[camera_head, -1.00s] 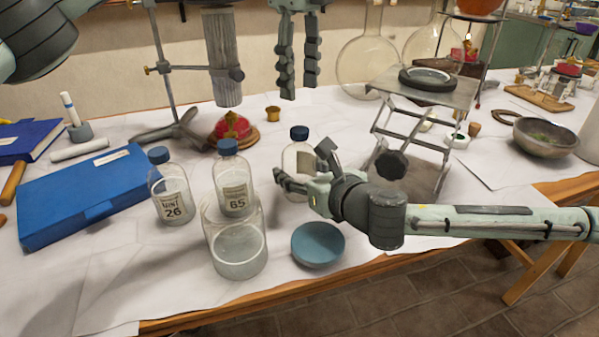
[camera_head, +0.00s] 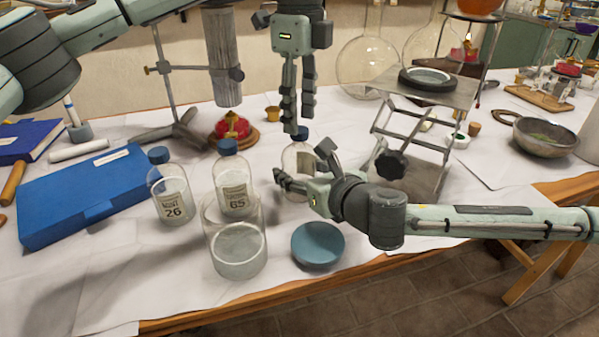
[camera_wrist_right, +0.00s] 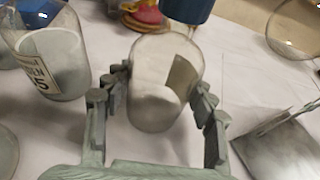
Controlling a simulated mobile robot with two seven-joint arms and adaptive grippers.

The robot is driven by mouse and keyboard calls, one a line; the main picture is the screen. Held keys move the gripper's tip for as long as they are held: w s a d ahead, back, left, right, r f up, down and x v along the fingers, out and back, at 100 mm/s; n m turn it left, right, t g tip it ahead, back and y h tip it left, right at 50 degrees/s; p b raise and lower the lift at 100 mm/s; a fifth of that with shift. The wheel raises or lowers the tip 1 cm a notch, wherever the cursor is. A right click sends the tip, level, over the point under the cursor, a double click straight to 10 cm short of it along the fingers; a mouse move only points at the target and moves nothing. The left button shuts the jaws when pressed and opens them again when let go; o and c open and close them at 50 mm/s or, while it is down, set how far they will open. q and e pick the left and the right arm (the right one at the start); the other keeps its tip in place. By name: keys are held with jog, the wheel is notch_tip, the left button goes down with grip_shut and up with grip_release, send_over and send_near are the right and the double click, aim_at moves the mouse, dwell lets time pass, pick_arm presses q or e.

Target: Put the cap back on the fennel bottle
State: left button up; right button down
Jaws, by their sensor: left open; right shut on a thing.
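A clear bottle (camera_head: 291,160) stands on the table in the grip of my right gripper (camera_head: 300,168). It also shows between the fingers in the right wrist view (camera_wrist_right: 160,90); its label is turned aside and unreadable. I cannot read fennel on any label. A dark blue cap (camera_head: 300,134) sits at this bottle's mouth; I cannot tell if it is tight. The cap also shows at the top of the wrist view (camera_wrist_right: 187,8). My left gripper (camera_head: 299,124) points down, open, with its fingertips at about the cap; contact is unclear.
A capped bottle marked 26 (camera_head: 172,205) and a capped bottle marked 65 (camera_head: 235,192) stand to the left. An open glass jar (camera_head: 238,250) and a teal dish (camera_head: 318,245) are in front. A lab jack (camera_head: 425,150) stands close on the right.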

pick_arm(q)
jog(key=shift+f, duration=1.1)
